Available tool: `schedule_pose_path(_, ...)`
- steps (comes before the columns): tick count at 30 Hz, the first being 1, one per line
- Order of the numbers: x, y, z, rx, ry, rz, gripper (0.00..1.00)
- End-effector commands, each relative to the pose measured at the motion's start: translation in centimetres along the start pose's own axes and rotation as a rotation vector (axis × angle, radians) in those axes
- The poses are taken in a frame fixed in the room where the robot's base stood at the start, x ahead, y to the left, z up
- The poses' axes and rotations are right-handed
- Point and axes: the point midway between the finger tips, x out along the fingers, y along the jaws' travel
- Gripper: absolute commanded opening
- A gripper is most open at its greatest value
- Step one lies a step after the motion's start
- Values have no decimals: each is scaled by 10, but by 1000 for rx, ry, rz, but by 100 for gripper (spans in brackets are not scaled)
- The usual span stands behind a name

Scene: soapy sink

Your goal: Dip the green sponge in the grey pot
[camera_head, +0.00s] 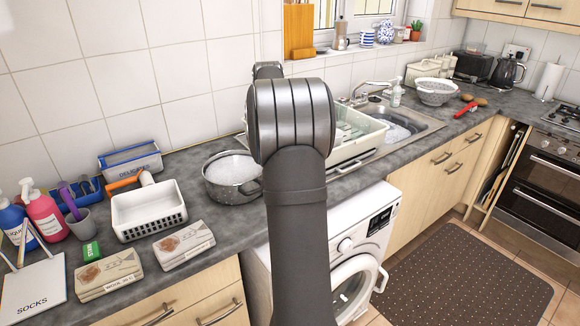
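The grey pot (221,192) stands on the dark counter left of my arm, with white foam up near its rim. Its right edge is close to my arm in the picture. A small green block with pale marks, which looks like the green sponge (91,251), lies on the counter at the left, behind a patterned box. My arm rises through the middle of the view, and its gripper is not visible, so I cannot tell what it holds.
A white basket (149,223) stands between the green block and the pot. Two patterned boxes (109,277) (184,246) lie near the front edge. Soap bottles (46,213) stand far left. A dish rack (357,142) and sink (411,127) are right of my arm.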

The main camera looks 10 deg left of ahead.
Motion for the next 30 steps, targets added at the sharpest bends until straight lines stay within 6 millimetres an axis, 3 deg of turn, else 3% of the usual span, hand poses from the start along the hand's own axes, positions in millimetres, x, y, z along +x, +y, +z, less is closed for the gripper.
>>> schedule_pose_path(1,-3,-5,-19,-6,1,1,58)
schedule_pose_path(6,-16,-23,-66,-5,1,1,58)
schedule_pose_path(12,-26,-43,-102,-3,1,1,58)
schedule_pose_path(20,-26,-53,-116,0,0,0,58)
schedule_pose_path(30,7,-53,-115,0,-1,0,58)
